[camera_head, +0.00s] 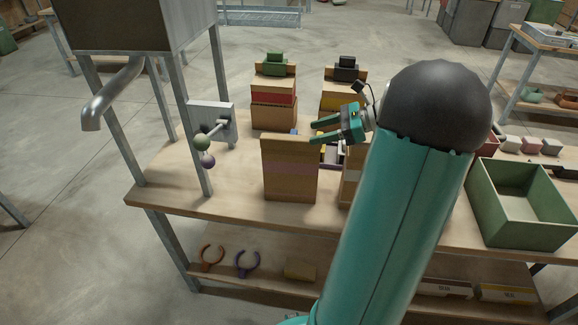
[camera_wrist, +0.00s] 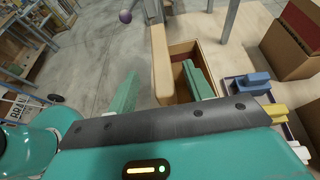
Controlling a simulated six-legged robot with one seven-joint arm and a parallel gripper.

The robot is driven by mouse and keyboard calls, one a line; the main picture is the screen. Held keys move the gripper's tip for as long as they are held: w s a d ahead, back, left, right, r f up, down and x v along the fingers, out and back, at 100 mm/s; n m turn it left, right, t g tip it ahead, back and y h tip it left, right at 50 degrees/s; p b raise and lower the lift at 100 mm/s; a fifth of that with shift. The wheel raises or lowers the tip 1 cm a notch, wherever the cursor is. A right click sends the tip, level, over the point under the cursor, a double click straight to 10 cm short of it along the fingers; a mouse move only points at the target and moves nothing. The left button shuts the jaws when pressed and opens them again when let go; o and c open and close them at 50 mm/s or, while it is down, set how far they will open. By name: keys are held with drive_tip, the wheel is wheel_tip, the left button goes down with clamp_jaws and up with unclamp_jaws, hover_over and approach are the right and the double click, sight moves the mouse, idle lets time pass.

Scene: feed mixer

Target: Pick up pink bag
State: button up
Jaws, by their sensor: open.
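A tan, box-like bag with a faint pink band (camera_head: 290,170) stands upright at the front of the wooden table, left of my arm. It is the likeliest pink bag. My gripper (camera_head: 313,131) is open and empty at the bag's upper right. In the wrist view its green fingers (camera_wrist: 160,68) lie on either side of a thin tan wall, with an open brown interior to the right. I cannot tell whether they touch it. A second tan bag (camera_head: 350,185) beside it is mostly hidden by my arm.
Behind stand a red-banded bag (camera_head: 274,98) with a green clip and a yellow-banded bag (camera_head: 337,101) with a black clip. A metal stand with a crank (camera_head: 212,125) is at left. A green open crate (camera_head: 525,225) is at right. Bare tabletop (camera_head: 225,187) lies left.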

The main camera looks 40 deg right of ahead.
sight(292, 137)
drive_tip(key=shift+r+x, duration=0.2)
drive_tip(key=shift+x, duration=2.95)
drive_tip(key=shift+w, duration=0.1)
clamp_jaws()
